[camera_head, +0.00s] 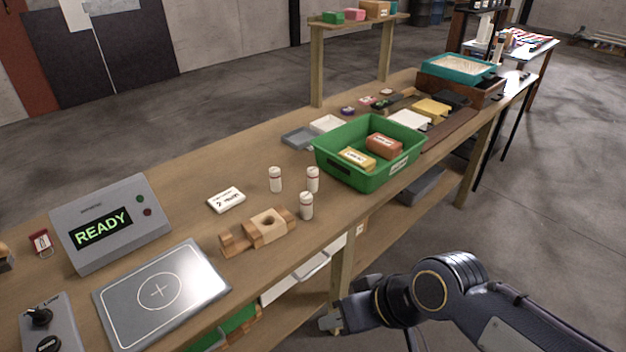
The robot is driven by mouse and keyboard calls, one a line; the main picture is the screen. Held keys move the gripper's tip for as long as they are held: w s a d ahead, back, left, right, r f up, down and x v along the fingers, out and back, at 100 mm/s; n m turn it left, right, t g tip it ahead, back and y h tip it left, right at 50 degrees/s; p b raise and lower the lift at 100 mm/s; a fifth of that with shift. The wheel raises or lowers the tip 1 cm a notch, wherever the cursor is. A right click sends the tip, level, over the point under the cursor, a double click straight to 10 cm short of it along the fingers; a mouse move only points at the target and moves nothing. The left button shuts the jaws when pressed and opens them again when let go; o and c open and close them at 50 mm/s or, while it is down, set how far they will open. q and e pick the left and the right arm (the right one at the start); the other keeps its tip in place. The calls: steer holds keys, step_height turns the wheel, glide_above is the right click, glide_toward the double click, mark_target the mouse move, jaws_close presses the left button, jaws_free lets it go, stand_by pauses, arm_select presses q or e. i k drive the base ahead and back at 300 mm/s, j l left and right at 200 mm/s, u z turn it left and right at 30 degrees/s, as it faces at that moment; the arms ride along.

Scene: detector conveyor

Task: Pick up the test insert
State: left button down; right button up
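Three small white cylinders with dark reddish bands stand upright on the wooden bench: one at the back left (275,180), one at the right (313,180) and one in front (306,206). A wooden block with a round hole (268,228) lies just left of the front cylinder. No label marks any of these as the test insert, so I cannot tell which it is. My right gripper (330,322) is low in front of the bench edge, apart from all of them. Its fingers are too small and dark to read. My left gripper is out of view.
A white card (226,200) lies behind the block. A green bin (335,166) holding two boxes stands right of the cylinders.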

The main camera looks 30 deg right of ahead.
mark_target(312, 172)
steer(key=l+u, duration=0.6)
steer(key=u, duration=0.2)
steer(key=l+u, duration=0.15)
steer(key=l, duration=0.6)
steer(key=l+u, duration=0.1)
steer(key=l, duration=0.65)
steer(key=k+l+u, duration=0.15)
steer(key=l, duration=0.6)
steer(key=i+l, duration=0.1)
steer(key=l, duration=0.6)
